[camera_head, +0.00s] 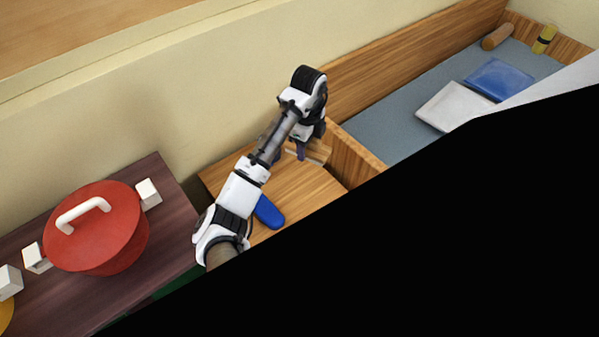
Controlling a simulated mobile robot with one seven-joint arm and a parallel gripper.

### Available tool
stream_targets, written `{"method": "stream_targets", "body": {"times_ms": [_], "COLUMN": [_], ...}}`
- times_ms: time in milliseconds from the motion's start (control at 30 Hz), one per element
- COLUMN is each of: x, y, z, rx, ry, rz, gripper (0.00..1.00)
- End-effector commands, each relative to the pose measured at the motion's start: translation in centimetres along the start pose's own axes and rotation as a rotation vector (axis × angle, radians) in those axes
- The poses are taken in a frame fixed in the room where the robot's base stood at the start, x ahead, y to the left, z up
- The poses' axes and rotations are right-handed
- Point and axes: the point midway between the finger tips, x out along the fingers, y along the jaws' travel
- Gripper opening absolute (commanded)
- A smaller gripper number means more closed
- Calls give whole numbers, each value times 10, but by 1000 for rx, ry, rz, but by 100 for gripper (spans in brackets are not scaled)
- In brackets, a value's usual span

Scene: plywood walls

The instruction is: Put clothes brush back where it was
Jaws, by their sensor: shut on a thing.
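My gripper (302,150) is at the end of my white and black arm, low over the right part of a small wooden surface (305,190). It is shut on a light brown wooden piece, which looks like the clothes brush (319,153). The arm hides part of the brush, and I cannot see its bristles. I cannot tell whether the brush touches the surface below.
A blue rounded object (269,212) lies on the wooden surface beside my forearm. A grey-floored wooden bin (385,127) on the right holds folded blue cloth (499,80) and white cloth (453,106). A red lidded pot (97,235) stands left. Black covers the lower right.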

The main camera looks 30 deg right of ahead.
Motion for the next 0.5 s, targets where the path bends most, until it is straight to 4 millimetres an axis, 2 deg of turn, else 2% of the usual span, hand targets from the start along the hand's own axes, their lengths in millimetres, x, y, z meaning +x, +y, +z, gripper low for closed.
{"method": "stream_targets", "body": {"times_ms": [200, 433, 500], "x": [32, 60, 84], "y": [0, 2, 1], "z": [-4, -4, -2], "rx": [2, 1, 1], "ry": [9, 7, 4], "rz": [3, 8, 3], "gripper": [28, 28, 28]}}
